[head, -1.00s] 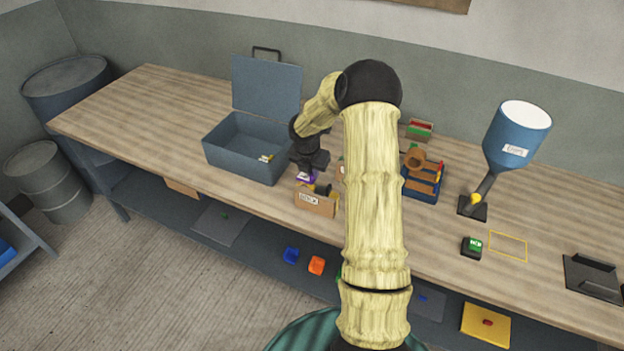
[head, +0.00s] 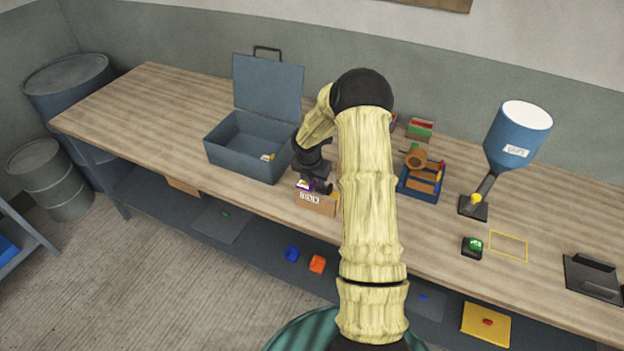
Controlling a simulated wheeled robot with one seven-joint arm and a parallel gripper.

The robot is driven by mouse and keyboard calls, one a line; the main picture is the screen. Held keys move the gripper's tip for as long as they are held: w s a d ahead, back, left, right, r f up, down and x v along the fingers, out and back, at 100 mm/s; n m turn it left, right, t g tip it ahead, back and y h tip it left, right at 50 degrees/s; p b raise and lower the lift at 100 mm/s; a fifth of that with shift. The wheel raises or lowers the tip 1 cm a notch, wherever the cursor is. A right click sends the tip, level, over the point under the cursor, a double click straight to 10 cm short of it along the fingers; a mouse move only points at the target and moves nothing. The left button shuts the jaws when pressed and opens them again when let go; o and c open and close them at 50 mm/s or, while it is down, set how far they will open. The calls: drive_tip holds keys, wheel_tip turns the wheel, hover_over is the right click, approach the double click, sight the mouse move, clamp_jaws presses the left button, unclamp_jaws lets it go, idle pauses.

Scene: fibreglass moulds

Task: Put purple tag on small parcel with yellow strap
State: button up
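A small brown parcel (head: 316,203) with a white printed label on its front stands near the front edge of the workbench. The purple tag (head: 304,185) shows at the parcel's top left, right by my gripper (head: 318,186). The tag looks to be at or just above the parcel's top; I cannot tell whether it touches. My gripper is low over the parcel, its dark fingers partly covering the top. Whether the fingers grip the tag is too small to tell. The yellow strap is not clear, as the gripper hides much of the top.
An open blue-grey box (head: 245,150) with a raised lid stands close to the left of the gripper. A blue tray (head: 421,195) with brown items sits to the right, behind my arm. A blue funnel (head: 515,135) stands further right. The bench's left end is clear.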

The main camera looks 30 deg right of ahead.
drive_tip(key=shift+a+r, duration=0.1)
drive_tip(key=shift+a, duration=0.05)
drive_tip(key=b+v, duration=0.1)
drive_tip(key=v, duration=1.1)
drive_tip(key=shift+a, duration=0.1)
drive_tip(key=s+a+r+m+y, duration=0.1)
drive_tip(key=s+a+r+m, duration=0.1)
drive_tip(key=s+a+m, duration=0.6)
drive_tip(key=s+a+r+m+y, duration=0.1)
drive_tip(key=s+a+r+m, duration=0.2)
drive_tip(key=s+a+m, duration=0.5)
drive_tip(key=s+m, duration=0.7)
drive_tip(key=m, duration=0.2)
drive_tip(key=shift+a+m+t, duration=0.2)
drive_tip(key=shift+m+t, duration=0.1)
drive_tip(key=shift+t, duration=0.1)
drive_tip(key=shift+s, duration=0.1)
